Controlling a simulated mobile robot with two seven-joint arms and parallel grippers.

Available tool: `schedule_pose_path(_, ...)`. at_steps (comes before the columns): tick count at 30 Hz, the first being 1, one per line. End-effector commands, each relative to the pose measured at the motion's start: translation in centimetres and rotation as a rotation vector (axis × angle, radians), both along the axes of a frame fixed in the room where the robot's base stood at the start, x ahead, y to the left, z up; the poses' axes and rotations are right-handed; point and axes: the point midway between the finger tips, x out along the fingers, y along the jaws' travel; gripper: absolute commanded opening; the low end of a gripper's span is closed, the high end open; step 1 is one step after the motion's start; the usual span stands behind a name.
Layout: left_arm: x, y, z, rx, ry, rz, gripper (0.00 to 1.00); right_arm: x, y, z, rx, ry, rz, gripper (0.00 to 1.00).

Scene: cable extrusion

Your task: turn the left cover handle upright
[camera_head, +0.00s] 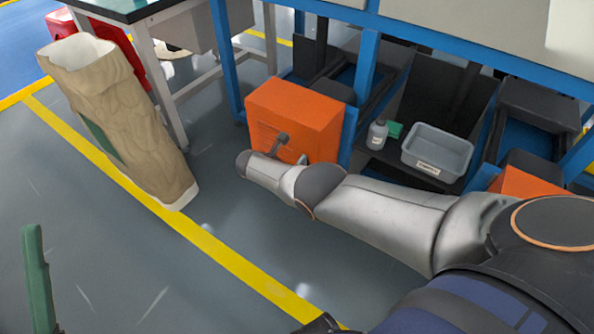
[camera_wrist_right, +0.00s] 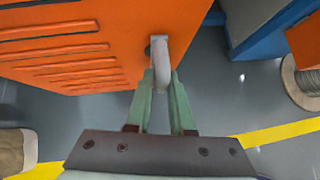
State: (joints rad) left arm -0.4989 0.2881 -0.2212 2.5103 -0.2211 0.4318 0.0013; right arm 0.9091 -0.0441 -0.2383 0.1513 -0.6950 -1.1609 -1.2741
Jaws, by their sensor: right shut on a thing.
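The left orange cover (camera_head: 290,112) is a vented box under the blue-framed bench in the head view. It also fills the upper left of the right wrist view (camera_wrist_right: 60,40). Its grey handle (camera_wrist_right: 160,50) is a bent bar standing out from the vented face. My right gripper (camera_wrist_right: 163,88) has its two green fingers closed around the handle's end. In the head view my right arm hides most of that spot, so the handle's exact angle is hard to tell. One green finger of my left gripper (camera_head: 38,275) shows at the lower left, away from the cover.
A grey bin (camera_head: 437,152) and a bottle (camera_head: 377,135) stand on a dark shelf right of the cover. Another orange cover (camera_head: 525,182) is further right. A tall beige sack (camera_head: 125,120) stands at left. A cable spool (camera_wrist_right: 302,85) is right in the wrist view. Floor in front is clear.

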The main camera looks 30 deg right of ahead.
Motion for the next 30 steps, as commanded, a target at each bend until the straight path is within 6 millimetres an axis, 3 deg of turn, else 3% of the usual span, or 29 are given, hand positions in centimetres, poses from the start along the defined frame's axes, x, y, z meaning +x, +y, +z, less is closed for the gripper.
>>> schedule_pose_path(4,0.0,0.0,0.0,0.0,0.0,-0.001,0.57,-0.4,-0.3,-0.2,-0.004,0.011,-0.006,0.0)
schedule_pose_path(5,0.0,0.0,0.0,0.0,0.0,-0.001,0.57,-0.4,-0.3,-0.2,-0.004,0.011,-0.006,0.24)
schedule_pose_path(11,0.0,0.0,0.0,0.0,0.0,-0.001,0.57,-0.3,-0.2,-0.2,-0.003,0.009,-0.005,0.47)
schedule_pose_path(20,0.0,-0.1,0.2,0.001,0.0,-0.002,0.57,-0.2,0.0,0.1,-0.001,0.005,-0.002,0.47)
schedule_pose_path(28,-0.1,0.0,2.8,0.022,-0.02,0.017,0.57,-0.5,2.0,2.4,0.0,0.004,-0.001,0.47)
schedule_pose_path(30,1.8,0.5,0.7,0.014,0.097,0.05,0.57,-0.6,2.5,2.9,0.0,0.005,-0.002,0.47)
